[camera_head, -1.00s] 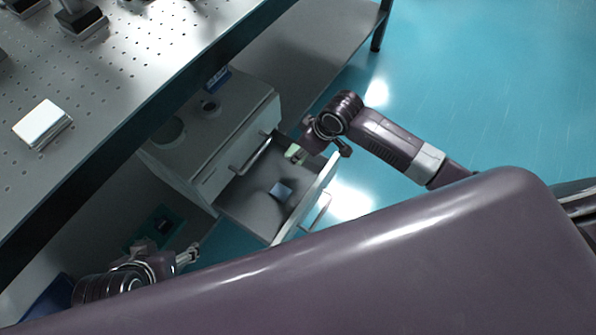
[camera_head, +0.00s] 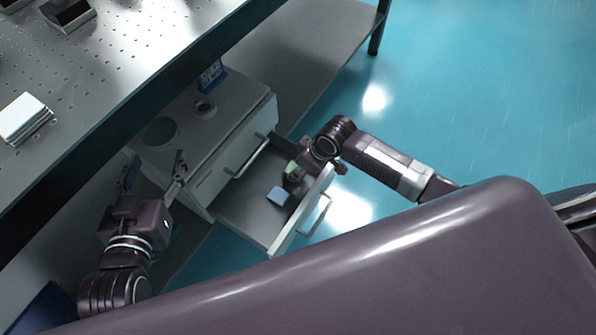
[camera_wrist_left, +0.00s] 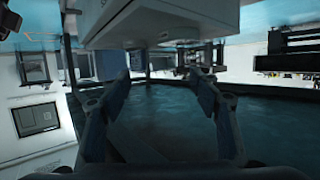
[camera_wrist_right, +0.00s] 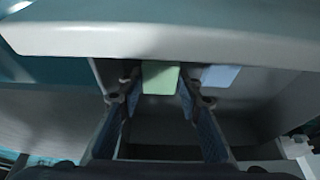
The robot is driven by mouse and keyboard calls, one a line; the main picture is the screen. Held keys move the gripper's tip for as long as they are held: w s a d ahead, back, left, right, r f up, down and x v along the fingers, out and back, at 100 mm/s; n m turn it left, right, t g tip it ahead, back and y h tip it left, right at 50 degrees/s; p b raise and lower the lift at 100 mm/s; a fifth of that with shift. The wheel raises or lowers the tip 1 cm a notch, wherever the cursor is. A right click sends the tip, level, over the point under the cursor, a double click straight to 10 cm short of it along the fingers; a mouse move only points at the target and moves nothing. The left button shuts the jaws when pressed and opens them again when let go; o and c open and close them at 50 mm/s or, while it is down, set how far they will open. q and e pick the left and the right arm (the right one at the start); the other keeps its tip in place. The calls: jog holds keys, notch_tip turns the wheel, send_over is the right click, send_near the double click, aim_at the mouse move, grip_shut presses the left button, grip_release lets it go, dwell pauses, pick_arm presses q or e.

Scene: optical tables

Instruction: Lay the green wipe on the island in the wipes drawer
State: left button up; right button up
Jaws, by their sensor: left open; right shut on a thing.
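The green wipe (camera_head: 291,168) is at my right gripper (camera_head: 297,172), inside the open wipes drawer (camera_head: 238,204). In the right wrist view the green wipe (camera_wrist_right: 160,77) sits between the fingertips of my right gripper (camera_wrist_right: 158,98), which is shut on it. A blue wipe (camera_head: 278,196) lies on the drawer floor and also shows beside the green one in the right wrist view (camera_wrist_right: 219,75). My left gripper (camera_head: 177,176) is open and empty, beside the cabinet's left side. The left wrist view shows its fingers (camera_wrist_left: 158,80) apart with nothing between them.
The white cabinet (camera_head: 232,106) carries a small ring-shaped item (camera_head: 205,108), a dark round disc (camera_head: 160,131) and a blue box (camera_head: 211,76) on top. The perforated optical table (camera_head: 120,65) overhangs it at upper left. The floor (camera_head: 470,90) at right is clear.

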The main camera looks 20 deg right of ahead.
pick_arm(q)
jog(key=shift+w+d+r+t+h, duration=0.2)
jog(key=shift+r+t, duration=0.15)
jog(key=shift+r, duration=0.25)
jog(key=shift+w+d+r+t+h, duration=0.1)
jog(key=shift+w+r+t, duration=0.15)
jog(key=shift+r, duration=0.4)
jog(key=shift+w+d+r+t+h, duration=0.15)
jog(key=shift+r+t, duration=0.25)
jog(key=shift+r, duration=0.2)
pick_arm(e)
jog(key=shift+f, duration=0.9)
jog(key=shift+f, duration=0.2)
jog(key=o, duration=0.7)
jog(key=shift+o, duration=0.2)
jog(key=shift+r, duration=0.1)
